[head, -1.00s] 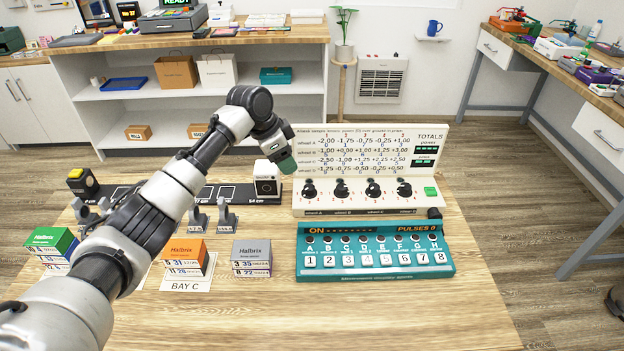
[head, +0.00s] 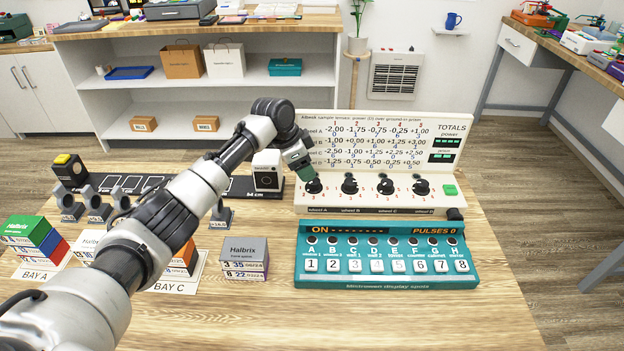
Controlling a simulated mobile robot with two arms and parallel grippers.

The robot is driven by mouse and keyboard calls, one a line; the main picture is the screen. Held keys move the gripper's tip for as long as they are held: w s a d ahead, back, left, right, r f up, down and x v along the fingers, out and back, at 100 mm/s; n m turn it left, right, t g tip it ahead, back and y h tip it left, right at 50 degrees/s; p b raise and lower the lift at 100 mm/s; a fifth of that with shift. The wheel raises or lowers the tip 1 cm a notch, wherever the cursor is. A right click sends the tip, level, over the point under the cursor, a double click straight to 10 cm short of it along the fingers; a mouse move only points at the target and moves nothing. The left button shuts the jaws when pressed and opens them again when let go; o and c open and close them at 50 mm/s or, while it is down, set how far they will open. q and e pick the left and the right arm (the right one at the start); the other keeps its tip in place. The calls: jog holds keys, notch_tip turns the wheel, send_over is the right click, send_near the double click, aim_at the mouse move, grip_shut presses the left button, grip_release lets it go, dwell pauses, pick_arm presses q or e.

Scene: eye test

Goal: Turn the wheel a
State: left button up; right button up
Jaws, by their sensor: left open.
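Wheel a (head: 314,187) is the leftmost of several black knobs in a row on the cream panel (head: 385,200) on the table. Red numbers ring it, and a "wheel A" label is below. My left gripper (head: 304,174) is just above and behind wheel a, pointing down at it. Its greenish end overlaps the wheel's top edge in the picture, and I cannot tell whether it touches. The jaws are open, though the fingers are hard to make out. Wheel b (head: 349,185), wheel c (head: 385,187) and wheel d (head: 421,188) stand to its right. My right gripper is not in view.
A green button (head: 450,190) is right of the wheels. A teal box with numbered keys (head: 385,281) sits in front. Halbrix boxes (head: 245,254) stand at front left. The right front table is clear.

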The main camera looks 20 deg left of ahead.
aim_at(313, 181)
pick_arm(q)
jog(key=x, duration=0.6)
